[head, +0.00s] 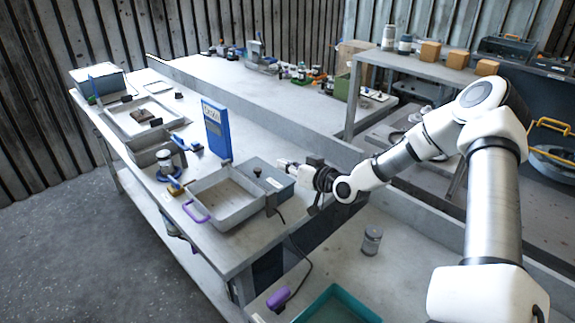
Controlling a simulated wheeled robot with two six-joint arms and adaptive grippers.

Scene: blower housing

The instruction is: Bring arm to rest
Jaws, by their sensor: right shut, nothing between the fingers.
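My right arm comes in from the right side of the head view and reaches left over the workbench. My right gripper (287,165) is at the end of it, shut and empty. It is above or beside a grey box (262,178) with a dark knob on top; I cannot tell whether they touch. My left gripper is not in view. No blower housing can be clearly made out.
An empty grey tray (222,219) with a purple handle stands near the bench's front end. A blue upright board (216,130) stands behind it. A jar (372,240) and a teal bin (337,308) are on the lower surface. A raised shelf (425,67) stands behind my right arm.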

